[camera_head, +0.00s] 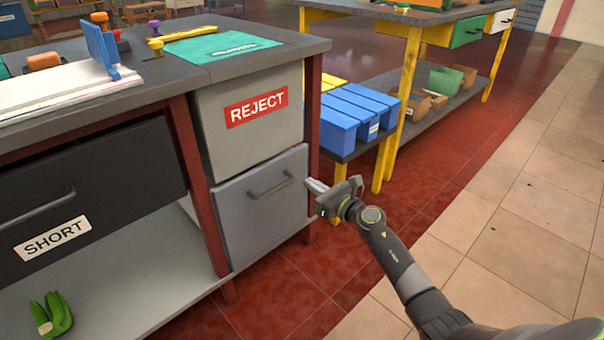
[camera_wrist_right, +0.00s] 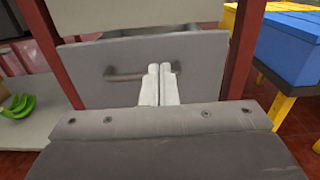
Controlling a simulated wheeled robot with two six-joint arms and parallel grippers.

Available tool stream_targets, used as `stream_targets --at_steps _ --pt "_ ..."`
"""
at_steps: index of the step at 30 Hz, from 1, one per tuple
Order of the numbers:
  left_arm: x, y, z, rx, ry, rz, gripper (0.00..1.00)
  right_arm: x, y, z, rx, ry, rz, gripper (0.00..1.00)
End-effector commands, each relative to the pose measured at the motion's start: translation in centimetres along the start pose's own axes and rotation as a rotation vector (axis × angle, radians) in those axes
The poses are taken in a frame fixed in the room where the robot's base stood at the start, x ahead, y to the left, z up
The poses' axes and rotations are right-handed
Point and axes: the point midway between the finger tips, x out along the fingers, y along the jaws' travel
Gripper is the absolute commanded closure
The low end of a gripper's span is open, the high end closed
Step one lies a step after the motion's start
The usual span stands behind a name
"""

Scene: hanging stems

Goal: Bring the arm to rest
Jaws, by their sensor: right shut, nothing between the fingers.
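My right gripper (camera_head: 318,187) is shut and empty, in front of the lower grey drawer (camera_head: 262,212) of the workbench. In the right wrist view its two pale fingertips (camera_wrist_right: 159,84) are together and overlap the drawer's bar handle (camera_wrist_right: 122,74) in the picture. In the head view the fingertips are to the right of the handle (camera_head: 270,186), by the drawer's right edge. My right arm (camera_head: 392,256) reaches in from the lower right. My left gripper is not in view.
The REJECT bin front (camera_head: 248,108) is above the grey drawer. A dark SHORT drawer (camera_head: 92,200) is left of it. Green stems (camera_head: 52,314) lie on the lower shelf. Blue bins (camera_head: 352,112) stand on a low table behind my gripper. Tiled floor (camera_head: 530,225) is clear at right.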

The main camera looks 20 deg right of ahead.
Motion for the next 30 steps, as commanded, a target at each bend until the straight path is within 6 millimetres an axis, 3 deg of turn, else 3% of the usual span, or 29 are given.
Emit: stream_targets --at_steps 3,11,14,17,24,30 --pt "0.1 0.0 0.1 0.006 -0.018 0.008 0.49 -1.1 0.0 0.0 0.000 0.001 0.000 1.00" --pt "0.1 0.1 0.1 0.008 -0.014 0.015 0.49 -1.8 0.4 0.0 0.024 -0.007 0.009 1.00" --pt "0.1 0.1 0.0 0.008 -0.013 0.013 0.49 -2.6 2.4 0.6 0.142 -0.042 0.052 1.00" --pt "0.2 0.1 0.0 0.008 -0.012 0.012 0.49 -4.7 6.0 2.2 0.374 -0.109 0.143 1.00" --pt "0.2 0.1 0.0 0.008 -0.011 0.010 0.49 -13.6 15.0 10.0 1.088 -0.288 0.510 1.00" --pt "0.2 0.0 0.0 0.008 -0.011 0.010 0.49 -23.2 19.3 17.7 1.574 -0.383 0.902 1.00"
